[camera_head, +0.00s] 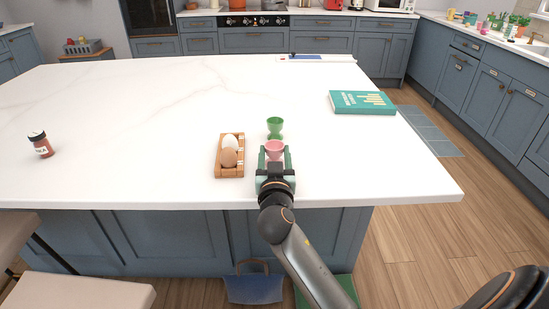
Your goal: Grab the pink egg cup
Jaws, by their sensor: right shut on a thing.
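The pink egg cup (274,148) stands near the front edge of the white island top. My right gripper (274,157) is shut on it, with one finger on each side; the cup's lower part is partly hidden by the gripper. I cannot tell whether the cup's foot touches the worktop. A green egg cup (275,127) stands just behind the pink one. My left gripper is not in view.
A wooden egg tray (220,171) with a white and a brown egg sits just left of the gripper. A spice jar (41,145) stands at far left, a green book (362,102) lies at back right. The worktop (150,110) between is clear.

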